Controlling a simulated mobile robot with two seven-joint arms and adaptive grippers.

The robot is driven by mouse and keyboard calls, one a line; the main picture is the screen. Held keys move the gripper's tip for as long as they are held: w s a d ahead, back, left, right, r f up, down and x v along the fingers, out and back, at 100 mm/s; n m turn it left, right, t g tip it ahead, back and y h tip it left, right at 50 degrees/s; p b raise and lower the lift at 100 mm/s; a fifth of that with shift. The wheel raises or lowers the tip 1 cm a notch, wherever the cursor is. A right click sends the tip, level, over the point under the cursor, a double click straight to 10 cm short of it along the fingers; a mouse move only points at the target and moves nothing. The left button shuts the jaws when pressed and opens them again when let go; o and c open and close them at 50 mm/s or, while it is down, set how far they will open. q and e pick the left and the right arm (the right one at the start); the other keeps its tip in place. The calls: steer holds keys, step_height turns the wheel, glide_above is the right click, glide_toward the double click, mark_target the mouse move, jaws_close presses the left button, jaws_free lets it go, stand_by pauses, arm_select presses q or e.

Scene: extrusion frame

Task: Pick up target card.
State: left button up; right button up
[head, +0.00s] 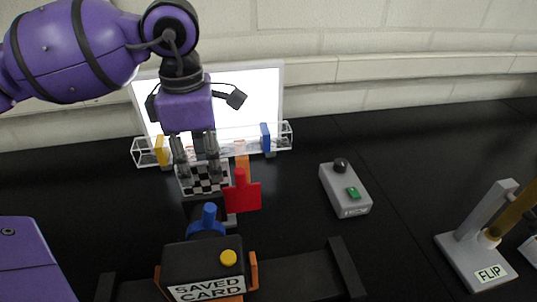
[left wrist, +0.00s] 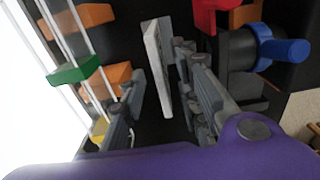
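A black-and-white checkered card (head: 205,183) stands upright below my left gripper, in front of the clear rail. Its pale edge also shows in the left wrist view (left wrist: 156,65). My left gripper (head: 197,172) points down with its two fingers apart. In the left wrist view the card lies between the fingers (left wrist: 165,110), close to the right one, with a wider gap on the left. I cannot tell whether a finger touches it. My right gripper is not in view.
A clear rail (head: 282,137) with coloured clips runs before a bright panel (head: 262,95). A red lever (head: 241,193), blue knob (head: 208,217) and SAVED CARD box (head: 190,258) stand close in front. A grey button box (head: 345,190) and FLIP stand (head: 462,258) are right.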

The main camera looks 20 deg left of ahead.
arm_select(q)
steer(key=shift+f, duration=0.6)
jaws_close()
steer(key=shift+r, duration=0.1)
